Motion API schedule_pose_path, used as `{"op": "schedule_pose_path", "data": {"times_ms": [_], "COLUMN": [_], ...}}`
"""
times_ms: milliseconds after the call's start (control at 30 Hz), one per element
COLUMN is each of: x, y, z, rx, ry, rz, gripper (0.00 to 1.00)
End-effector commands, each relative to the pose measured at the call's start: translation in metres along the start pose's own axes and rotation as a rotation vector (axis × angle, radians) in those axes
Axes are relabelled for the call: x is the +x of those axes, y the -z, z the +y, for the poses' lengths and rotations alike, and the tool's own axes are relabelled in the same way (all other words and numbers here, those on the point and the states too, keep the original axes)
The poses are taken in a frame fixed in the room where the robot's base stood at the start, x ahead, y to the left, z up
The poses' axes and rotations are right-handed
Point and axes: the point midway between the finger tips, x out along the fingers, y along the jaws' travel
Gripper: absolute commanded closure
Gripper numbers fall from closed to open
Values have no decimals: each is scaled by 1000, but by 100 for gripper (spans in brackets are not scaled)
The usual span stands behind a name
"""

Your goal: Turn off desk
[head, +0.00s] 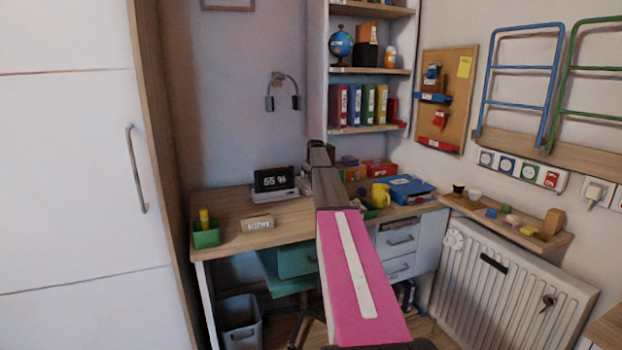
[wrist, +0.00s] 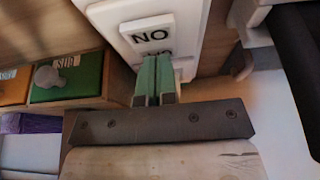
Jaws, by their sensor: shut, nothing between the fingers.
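A white switch panel (wrist: 165,28) stands in front of my gripper in the wrist view. Its upper raised plate has black letters that read "NO" in this picture. A second, similar marking just below it is partly covered by my fingertips. My gripper (wrist: 155,62) has its two green fingers shut together, with nothing between them. The fingertips are at or very close to the panel's lower part; I cannot tell whether they touch. In the head view my arm reaches over the desk (head: 232,208) to its back, and the fingers and switch cannot be made out.
A green-fronted drawer (wrist: 68,75) with a round knob is left of my fingers. On the desk are a digital clock (head: 273,180), a green pot (head: 206,236), a yellow mug (head: 380,195) and a blue box (head: 408,187). A radiator (head: 500,290) is at the right.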

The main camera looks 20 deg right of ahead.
Motion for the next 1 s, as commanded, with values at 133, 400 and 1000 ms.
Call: {"op": "schedule_pose_path", "data": {"times_ms": [133, 400, 1000], "x": [2, -2, -58], "y": [-14, -19, -4], "z": [-1, 0, -10], "rx": [1, 1, -1], "ry": [3, 2, 1], "rz": [-18, -19, -10], "gripper": [100, 100, 100]}}
